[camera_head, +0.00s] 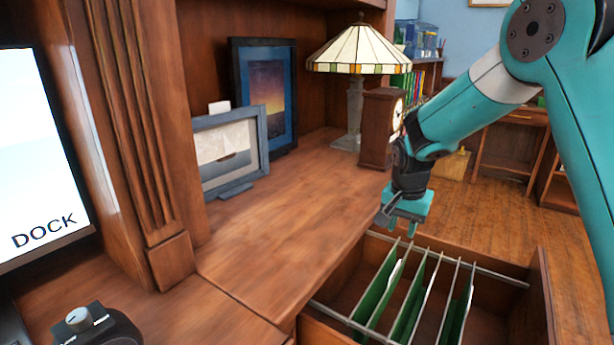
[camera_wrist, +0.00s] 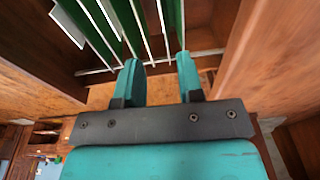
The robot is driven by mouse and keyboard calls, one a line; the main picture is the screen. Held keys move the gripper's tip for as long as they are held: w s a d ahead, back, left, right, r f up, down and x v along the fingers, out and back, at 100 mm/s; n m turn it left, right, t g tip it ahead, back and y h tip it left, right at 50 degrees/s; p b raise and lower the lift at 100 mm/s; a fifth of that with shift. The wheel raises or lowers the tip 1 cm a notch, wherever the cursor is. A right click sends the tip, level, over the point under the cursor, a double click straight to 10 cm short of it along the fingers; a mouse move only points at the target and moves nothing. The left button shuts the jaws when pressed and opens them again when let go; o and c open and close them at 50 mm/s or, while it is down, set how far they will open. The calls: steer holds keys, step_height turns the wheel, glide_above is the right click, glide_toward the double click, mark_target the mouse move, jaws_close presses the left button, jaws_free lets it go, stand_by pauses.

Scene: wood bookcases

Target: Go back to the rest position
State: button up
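Green hanging files (camera_head: 408,300) on pale metal rails sit in the drawer, some with white papers. The files also show beyond the fingertips in the wrist view (camera_wrist: 126,22). I cannot tell the exact height of the fingertips above the rails.
The drawer (camera_head: 541,290) is pulled out beside the wooden desktop (camera_head: 290,205). A stained-glass lamp (camera_head: 359,52), a wooden clock (camera_head: 379,125) and two picture frames (camera_head: 262,95) stand on the desk. A screen reading DOCK (camera_head: 40,150) is at left. Floor (camera_head: 480,215) shows clear beyond the drawer.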

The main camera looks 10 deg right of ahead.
steer(key=s+a+r+n+y, duration=0.3)
steer(key=s+a+r+n, duration=0.45)
steer(key=s+a, duration=0.4)
steer(key=s+a+r+n+g+y, duration=0.1)
steer(key=s+a+r+n, duration=0.2)
steer(key=s, duration=0.6)
steer(key=s+a+r+n+y, duration=0.1)
steer(key=s+a+n, duration=0.3)
steer(key=s, duration=0.6)
step_height(320, 180, up, 17)
steer(key=d+n+p, duration=0.1)
steer(key=p, duration=1.5)
steer(key=shift+f, duration=0.2)
steer(key=shift+n, duration=0.25)
